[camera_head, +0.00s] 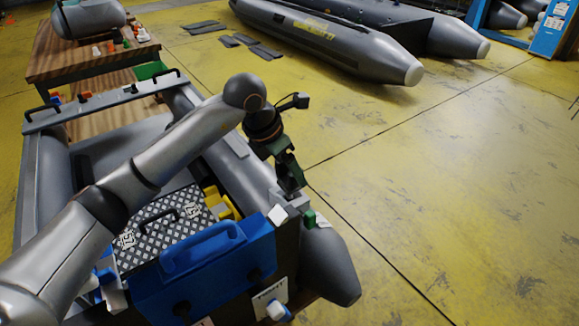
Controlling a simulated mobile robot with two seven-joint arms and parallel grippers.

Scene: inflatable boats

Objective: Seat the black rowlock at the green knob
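My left arm comes in from the left and crosses over the grey boat (250,175). Its dark wrist points down, and my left gripper (289,188) is at the boat's right tube. The green knob (310,219) sits on that tube, just right of and below the gripper, beside a pale grey block (280,212). I cannot make out the black rowlock apart from the dark wrist and gripper parts. The fingertips are too small and dark to show whether they are open or hold anything. My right gripper is not in view.
A blue case (205,275) stands at the boat's near end, by a checker-plate panel (160,232) and a yellow part (219,204). A wooden table (85,62) stands at the back left. Another grey boat (340,45) lies behind. The yellow floor at right is clear.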

